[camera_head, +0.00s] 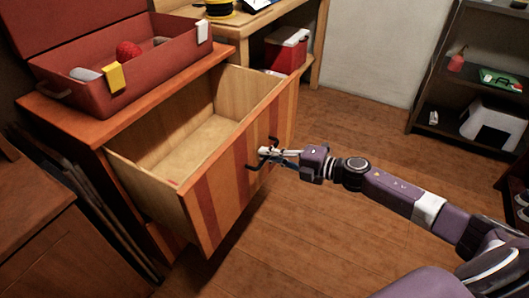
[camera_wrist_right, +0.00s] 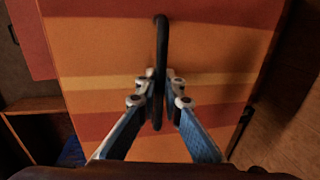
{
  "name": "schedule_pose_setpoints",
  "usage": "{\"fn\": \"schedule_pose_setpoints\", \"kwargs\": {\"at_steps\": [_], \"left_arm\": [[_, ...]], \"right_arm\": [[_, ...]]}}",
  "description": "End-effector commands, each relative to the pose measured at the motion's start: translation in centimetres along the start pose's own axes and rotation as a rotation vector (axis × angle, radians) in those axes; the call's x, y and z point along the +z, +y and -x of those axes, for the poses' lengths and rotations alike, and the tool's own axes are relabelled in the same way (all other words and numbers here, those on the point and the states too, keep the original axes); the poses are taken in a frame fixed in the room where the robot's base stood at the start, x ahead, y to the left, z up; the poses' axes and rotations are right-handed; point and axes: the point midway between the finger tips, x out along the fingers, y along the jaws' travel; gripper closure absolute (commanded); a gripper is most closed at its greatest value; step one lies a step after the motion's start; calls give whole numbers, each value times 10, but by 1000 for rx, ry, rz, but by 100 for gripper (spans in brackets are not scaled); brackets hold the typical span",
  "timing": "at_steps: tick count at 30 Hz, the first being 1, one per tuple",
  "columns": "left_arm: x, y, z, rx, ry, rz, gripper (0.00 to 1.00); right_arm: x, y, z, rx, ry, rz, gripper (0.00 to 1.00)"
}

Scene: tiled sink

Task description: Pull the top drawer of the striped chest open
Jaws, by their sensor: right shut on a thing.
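The top drawer (camera_head: 205,200) of the striped chest (camera_head: 60,115) stands pulled far out, with its empty inside showing. Its front has orange and dark red stripes and also fills much of the right wrist view (camera_wrist_right: 100,55). A dark bar handle (camera_head: 262,150) is on the drawer front. My right gripper (camera_head: 268,153) is shut on this handle; in the right wrist view its fingers lie on both sides of the upright-looking handle (camera_wrist_right: 161,45). My left gripper is not in view.
An open red case (camera_head: 130,75) with several small things in it sits on the chest top. A wooden desk (camera_head: 240,25) with a red and white box (camera_head: 286,50) stands behind. A dark shelf (camera_head: 455,70) is at the right. The wooden floor (camera_head: 350,125) between is clear.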

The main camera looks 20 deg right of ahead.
Motion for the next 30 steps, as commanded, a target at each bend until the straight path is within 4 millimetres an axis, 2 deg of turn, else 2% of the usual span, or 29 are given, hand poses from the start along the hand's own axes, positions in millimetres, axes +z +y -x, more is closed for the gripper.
{"fn": "schedule_pose_setpoints", "kwargs": {"at_steps": [9, 10, 12, 22, 26, 30], "left_arm": [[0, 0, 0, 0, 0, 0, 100], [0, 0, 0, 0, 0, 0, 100], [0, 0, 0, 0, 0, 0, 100], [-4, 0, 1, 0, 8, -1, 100], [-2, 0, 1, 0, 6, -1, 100], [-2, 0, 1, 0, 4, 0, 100]], "right_arm": [[0, 0, 0, 0, 1, 0, 100], [0, 0, 0, 0, 1, 0, 92], [0, 0, 0, 0, 1, 0, 85], [0, 0, 2, -1, 0, 0, 85], [0, -2, 12, -3, 0, 0, 85], [0, -3, 31, -5, 0, -1, 85]]}}
